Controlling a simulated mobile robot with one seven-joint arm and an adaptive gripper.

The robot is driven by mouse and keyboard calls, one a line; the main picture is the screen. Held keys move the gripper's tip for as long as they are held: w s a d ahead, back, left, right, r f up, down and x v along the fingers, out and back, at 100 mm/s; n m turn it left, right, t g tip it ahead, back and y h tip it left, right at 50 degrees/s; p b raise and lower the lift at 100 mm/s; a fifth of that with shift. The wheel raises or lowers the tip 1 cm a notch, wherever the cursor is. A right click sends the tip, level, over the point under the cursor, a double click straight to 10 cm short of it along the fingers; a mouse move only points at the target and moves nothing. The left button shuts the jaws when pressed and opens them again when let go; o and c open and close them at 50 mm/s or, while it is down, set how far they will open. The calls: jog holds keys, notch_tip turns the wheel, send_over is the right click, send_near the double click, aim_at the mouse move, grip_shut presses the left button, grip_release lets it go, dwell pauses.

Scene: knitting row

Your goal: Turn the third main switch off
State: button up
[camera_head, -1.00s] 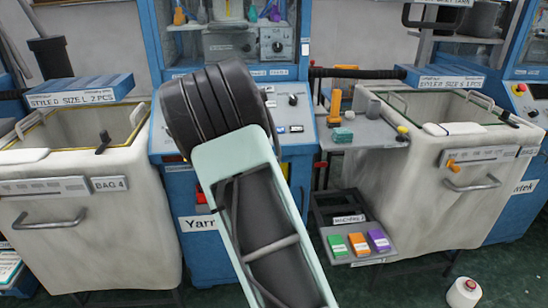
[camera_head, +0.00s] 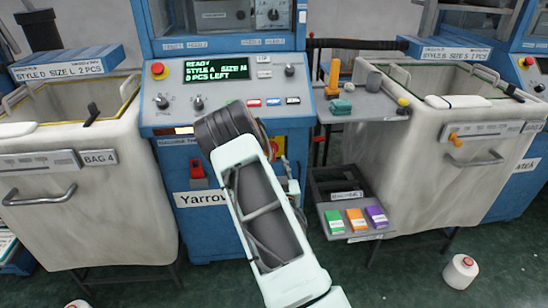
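The blue knitting machine (camera_head: 222,58) in the middle has a sloped control panel with a lit display (camera_head: 215,75) reading ready, style A, size M. A red and yellow part (camera_head: 277,148), possibly its main switch, shows on the front below the panel, partly hidden by my arm. Its setting cannot be read. A red switch-like part (camera_head: 197,171) sits on the front left of my arm. My arm (camera_head: 262,215) reaches up from the lower right, its dark joint just below the panel. My gripper is hidden behind the arm.
A red emergency button (camera_head: 158,69) and knobs are on the panel. Grey-white bins stand left (camera_head: 85,180) and right (camera_head: 425,170). A shelf with coloured boxes (camera_head: 356,219) juts out right of my arm. A yarn cone (camera_head: 460,271) stands on the floor at right.

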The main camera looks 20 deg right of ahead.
aim_at(273, 154)
jog(key=shift+x, duration=2.4)
grip_shut()
